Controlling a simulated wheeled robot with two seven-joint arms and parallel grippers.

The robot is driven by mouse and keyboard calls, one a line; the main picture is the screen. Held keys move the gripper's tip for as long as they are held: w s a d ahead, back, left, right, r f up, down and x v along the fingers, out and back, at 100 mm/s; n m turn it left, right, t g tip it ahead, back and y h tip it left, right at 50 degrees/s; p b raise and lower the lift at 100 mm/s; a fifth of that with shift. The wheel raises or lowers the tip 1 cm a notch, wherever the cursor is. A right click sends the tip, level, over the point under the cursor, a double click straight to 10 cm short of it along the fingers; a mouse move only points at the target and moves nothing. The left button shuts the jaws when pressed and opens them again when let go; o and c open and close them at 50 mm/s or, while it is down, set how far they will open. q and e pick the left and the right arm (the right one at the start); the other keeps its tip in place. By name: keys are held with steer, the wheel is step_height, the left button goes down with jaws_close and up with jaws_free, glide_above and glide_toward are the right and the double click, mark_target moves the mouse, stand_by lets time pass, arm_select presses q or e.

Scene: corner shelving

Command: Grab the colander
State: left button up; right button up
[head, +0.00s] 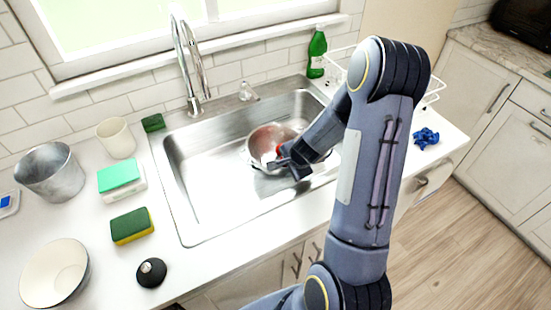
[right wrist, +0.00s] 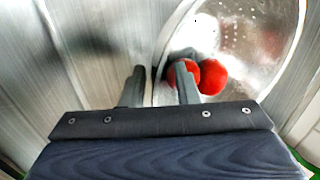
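The colander (head: 262,138) is a shiny metal bowl inside the sink (head: 205,190), with red round items in it. Its perforated wall fills the upper right of the right wrist view (right wrist: 245,25), where two red round items (right wrist: 212,74) show. My right gripper (head: 287,163) reaches down into the sink at the colander's near right side. In the right wrist view its fingers (right wrist: 161,78) stand apart, with the colander's rim running between them: one finger outside, one inside. No firm contact can be seen. My left gripper is not in view.
A tall faucet (head: 190,70) rises behind the sink. Left on the counter are a metal bucket (head: 50,173), a white cup (head: 116,138), sponges (head: 132,226), a bowl (head: 55,272) and a black lid (head: 151,272). A green bottle (head: 317,55) and a blue cloth (head: 426,137) are at right.

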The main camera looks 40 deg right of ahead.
jaws_close()
steer(key=shift+r, duration=0.15)
